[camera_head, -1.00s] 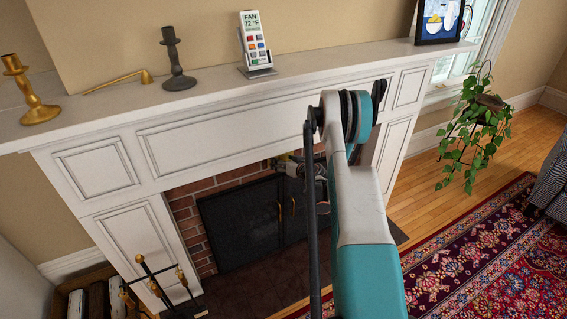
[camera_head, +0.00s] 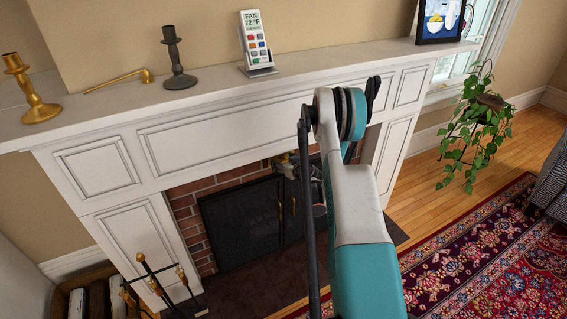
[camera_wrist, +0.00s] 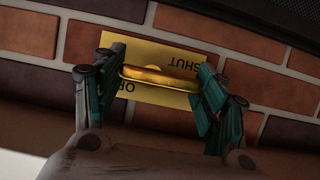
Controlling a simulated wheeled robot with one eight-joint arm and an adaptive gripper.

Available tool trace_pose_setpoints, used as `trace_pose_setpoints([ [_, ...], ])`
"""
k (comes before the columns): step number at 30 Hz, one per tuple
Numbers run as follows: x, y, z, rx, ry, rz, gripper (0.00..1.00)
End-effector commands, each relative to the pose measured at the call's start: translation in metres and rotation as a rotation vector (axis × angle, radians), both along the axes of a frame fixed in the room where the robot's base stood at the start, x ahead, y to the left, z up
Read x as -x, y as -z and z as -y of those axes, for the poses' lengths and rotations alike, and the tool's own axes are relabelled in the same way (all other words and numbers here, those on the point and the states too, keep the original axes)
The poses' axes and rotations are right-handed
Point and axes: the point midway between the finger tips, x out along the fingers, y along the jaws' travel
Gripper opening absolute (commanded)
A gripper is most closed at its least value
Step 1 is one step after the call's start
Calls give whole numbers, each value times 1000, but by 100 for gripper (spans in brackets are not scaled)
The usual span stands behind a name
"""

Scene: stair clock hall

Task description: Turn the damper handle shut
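The damper handle (camera_wrist: 160,78) is a brass bar in front of a yellow plate (camera_wrist: 150,56) on the brick. The plate reads SHUT on the right and the start of OPEN at the lower left, upside down in the wrist view. The bar lies crosswise between the fingers of my gripper (camera_wrist: 162,72), which stand wide apart, one near each end. I cannot tell whether they touch it. In the head view my gripper (camera_head: 285,165) is under the mantel at the top of the fireplace opening, partly behind my arm. The handle is hidden there.
The white mantel (camera_head: 110,108) runs above, carrying two candlesticks, a brass snuffer, a fan remote (camera_head: 256,40) and a picture. A dark fire screen (camera_head: 240,222) stands in the opening. Fire tools (camera_head: 158,280) stand at lower left, a hanging plant (camera_head: 478,125) at right.

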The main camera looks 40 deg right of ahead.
Motion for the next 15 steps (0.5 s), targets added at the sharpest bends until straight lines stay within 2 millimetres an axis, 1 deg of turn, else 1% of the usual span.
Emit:
trace_pose_setpoints([
  [11,0,0,0,0,0,0,75],
  [15,0,0,1,-41,1,10,75],
])
